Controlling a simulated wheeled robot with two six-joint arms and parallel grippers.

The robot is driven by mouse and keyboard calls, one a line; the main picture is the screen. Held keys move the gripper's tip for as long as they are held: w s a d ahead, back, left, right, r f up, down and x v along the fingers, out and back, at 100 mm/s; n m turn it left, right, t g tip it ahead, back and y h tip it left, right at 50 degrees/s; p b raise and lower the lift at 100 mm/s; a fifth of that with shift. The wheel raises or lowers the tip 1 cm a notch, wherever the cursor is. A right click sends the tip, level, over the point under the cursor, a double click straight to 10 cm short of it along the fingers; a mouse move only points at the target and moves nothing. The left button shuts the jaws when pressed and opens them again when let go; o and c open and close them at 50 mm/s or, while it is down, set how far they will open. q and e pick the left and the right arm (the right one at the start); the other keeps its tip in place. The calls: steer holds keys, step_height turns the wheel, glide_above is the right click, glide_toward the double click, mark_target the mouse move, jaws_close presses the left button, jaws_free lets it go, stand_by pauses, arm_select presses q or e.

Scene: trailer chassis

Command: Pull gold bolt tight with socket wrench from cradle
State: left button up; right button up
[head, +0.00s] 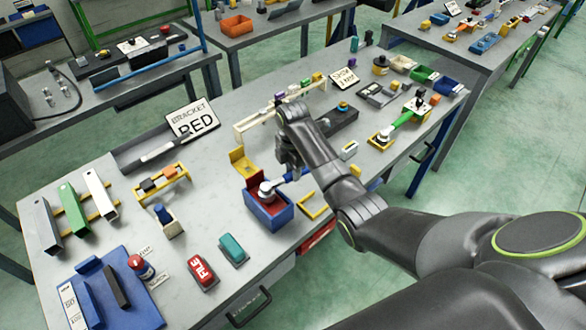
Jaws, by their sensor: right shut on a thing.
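My right gripper (291,170) reaches in from the right and is shut on the blue handle of a wrench-like tool (283,181). The tool's round grey head (266,190) is over a blue open box (269,217) with a red inside; I cannot tell if it touches anything in there. A second tool with a green handle (404,118) rests with its round head in a yellow cradle (380,141) farther right. My left gripper is out of view.
A yellow bracket (242,163) stands just behind the blue box, and a yellow frame (313,207) lies to its right. A sign (193,118) reads "BRACKET RED". Red (203,274) and teal (233,249) blocks lie in front. The bench between the left racks and the box is mostly clear.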

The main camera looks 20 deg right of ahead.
jaws_close()
steer(key=shift+r, duration=0.1)
steer(key=shift+s, duration=0.1)
steer(key=shift+s+m, duration=0.6)
steer(key=shift+m, duration=0.3)
steer(key=shift+s+m, duration=0.7)
steer(key=shift+m, duration=0.3)
steer(key=shift+s+a+m, duration=0.2)
steer(key=shift+s+m, duration=0.45)
steer(key=shift+m, duration=0.25)
